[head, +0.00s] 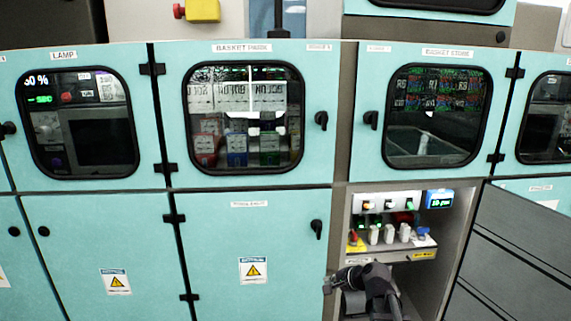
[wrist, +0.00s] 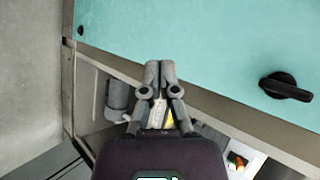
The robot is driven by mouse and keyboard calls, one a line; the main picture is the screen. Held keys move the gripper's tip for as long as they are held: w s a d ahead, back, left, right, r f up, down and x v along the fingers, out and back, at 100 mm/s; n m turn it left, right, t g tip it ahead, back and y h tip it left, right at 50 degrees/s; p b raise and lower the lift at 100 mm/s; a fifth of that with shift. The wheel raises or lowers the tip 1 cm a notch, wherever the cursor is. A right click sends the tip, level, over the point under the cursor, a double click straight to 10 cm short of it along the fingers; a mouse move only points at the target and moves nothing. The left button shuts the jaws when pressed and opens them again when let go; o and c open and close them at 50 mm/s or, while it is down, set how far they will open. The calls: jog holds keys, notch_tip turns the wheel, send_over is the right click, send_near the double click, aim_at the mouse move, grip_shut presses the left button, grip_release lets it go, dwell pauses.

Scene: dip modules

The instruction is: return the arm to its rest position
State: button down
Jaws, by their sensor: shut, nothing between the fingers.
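My gripper (wrist: 159,72) shows in the middle of the wrist view, its two grey fingers together with nothing between them. It is in front of the lower edge of a teal cabinet door panel, over an open compartment. In the head view, part of my dark arm (head: 367,284) shows at the bottom, right of centre, in front of the lower part of the open compartment (head: 447,262). The fingertips cannot be made out clearly there.
The open compartment holds a panel with switches and a small blue display (head: 439,199). A dark open door (head: 520,262) stands to its right. Closed teal doors with windows line the row above. A black knob (wrist: 286,87) sticks out right of my gripper.

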jog(key=s+d+f+n+g+h, duration=0.2)
jog(key=s+f+n+g+h, duration=0.15)
jog(key=s+n, duration=0.4)
jog(key=s+d+f+n+g+h, duration=0.2)
jog(key=s+f+n+g+h, duration=0.15)
jog(key=s, duration=0.65)
notch_tip(320, 180, up, 15)
jog(key=p, duration=1.5)
jog(key=shift+a+g, duration=0.25)
jog(key=shift+g, duration=0.15)
